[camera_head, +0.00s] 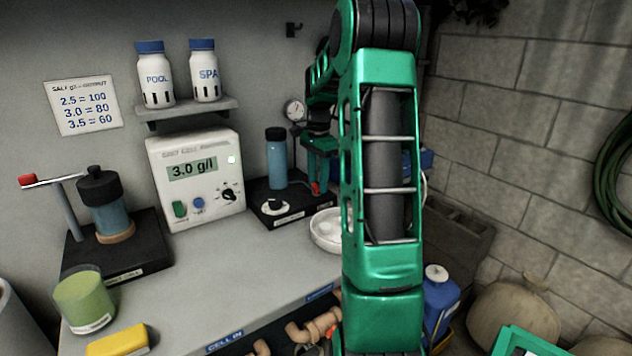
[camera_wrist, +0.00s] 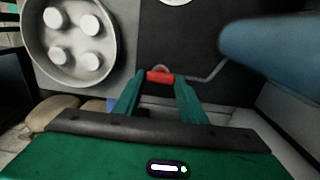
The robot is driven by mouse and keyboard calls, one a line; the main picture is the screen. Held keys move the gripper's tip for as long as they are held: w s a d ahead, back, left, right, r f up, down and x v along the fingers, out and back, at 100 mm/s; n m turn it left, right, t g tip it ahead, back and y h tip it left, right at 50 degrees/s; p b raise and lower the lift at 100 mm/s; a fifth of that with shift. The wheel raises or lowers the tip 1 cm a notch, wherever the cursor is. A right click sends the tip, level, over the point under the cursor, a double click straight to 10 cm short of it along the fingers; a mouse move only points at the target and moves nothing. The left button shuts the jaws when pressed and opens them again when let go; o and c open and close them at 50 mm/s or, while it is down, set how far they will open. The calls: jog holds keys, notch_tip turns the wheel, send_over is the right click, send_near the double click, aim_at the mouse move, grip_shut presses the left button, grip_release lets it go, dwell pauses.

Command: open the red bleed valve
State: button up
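A small red handle (camera_wrist: 160,77) sits on a bent metal rod beside a blue cylinder in the wrist view. My gripper (camera_wrist: 161,79) has its two green fingers on either side of the handle, seemingly touching its ends. In the head view my gripper (camera_head: 317,182) points down at the right of the black base, with the red handle (camera_head: 316,188) between its fingertips. The blue cylinder (camera_head: 276,160) with a black cap stands on that base, and a round gauge (camera_head: 294,110) is behind. The rod's pivot is hidden by my gripper.
A white dish (camera_head: 325,240) with white tablets lies close by; it also shows in the wrist view (camera_wrist: 107,77). The meter box (camera_head: 195,180) reads 3.0 g/l. Another red-tipped lever (camera_head: 28,180) stands at far left. The bench front middle is clear.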

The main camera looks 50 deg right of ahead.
jog(key=shift+w+a+n, duration=0.1)
jog(key=shift+a+n, duration=0.1)
jog(key=shift+n, duration=0.5)
jog(key=n, duration=0.3)
jog(key=shift+a+n, duration=0.1)
jog(key=shift+n, duration=0.2)
jog(key=n, duration=0.3)
jog(key=shift+n, duration=0.3)
jog(key=n, duration=0.4)
jog(key=shift+n, duration=0.3)
jog(key=n, duration=0.4)
jog(key=shift+f+n, duration=0.1)
jog(key=shift+n, duration=0.2)
jog(key=o, duration=1.1)
jog(key=shift+c, duration=0.2)
